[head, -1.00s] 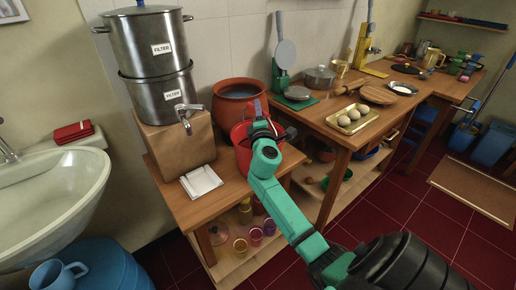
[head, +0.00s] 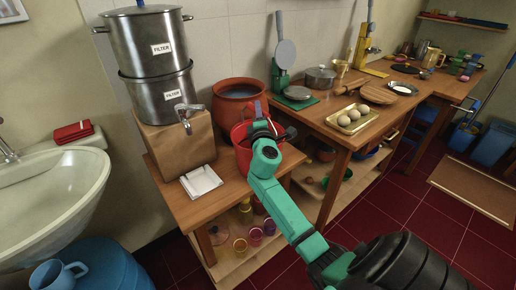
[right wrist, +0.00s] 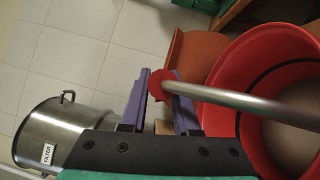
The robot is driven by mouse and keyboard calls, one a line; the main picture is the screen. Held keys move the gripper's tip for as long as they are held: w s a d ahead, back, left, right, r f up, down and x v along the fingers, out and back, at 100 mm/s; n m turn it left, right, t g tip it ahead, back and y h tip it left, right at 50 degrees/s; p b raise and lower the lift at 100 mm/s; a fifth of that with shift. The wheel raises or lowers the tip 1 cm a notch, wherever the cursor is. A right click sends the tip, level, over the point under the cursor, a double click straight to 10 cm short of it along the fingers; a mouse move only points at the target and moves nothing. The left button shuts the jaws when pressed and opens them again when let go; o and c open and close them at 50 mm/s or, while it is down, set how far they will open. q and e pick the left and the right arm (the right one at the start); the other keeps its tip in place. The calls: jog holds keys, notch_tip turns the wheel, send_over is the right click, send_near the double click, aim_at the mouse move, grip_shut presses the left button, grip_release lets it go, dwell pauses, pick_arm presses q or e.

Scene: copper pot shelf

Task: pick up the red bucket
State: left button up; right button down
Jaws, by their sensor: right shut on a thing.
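The red bucket (head: 241,152) stands on the low wooden table in front of the large terracotta pot, partly hidden by my right gripper (head: 260,112). In the right wrist view, the bucket (right wrist: 240,64) is on the right, with its open mouth showing. Its grey metal handle (right wrist: 255,104) runs across the mouth to a red end piece. My right gripper (right wrist: 162,108) has its purple fingers on either side of this red end and is shut on the handle. My left gripper is not in view.
The terracotta pot (head: 240,97) is close behind the bucket. A wooden counter (head: 345,128) with eggs and pans is on the right.

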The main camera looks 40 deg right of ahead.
dwell(0.5)
jog(key=shift+w+r+p, duration=0.1)
jog(key=shift+r+p, duration=0.25)
jog(key=shift+r, duration=0.35)
notch_tip(320, 180, up, 9)
jog(key=p, duration=0.3)
jog(key=shift+r, duration=0.15)
notch_tip(320, 180, up, 10)
jog(key=p, duration=0.1)
jog(key=shift+f+p, duration=0.25)
jog(key=shift+p, duration=0.15)
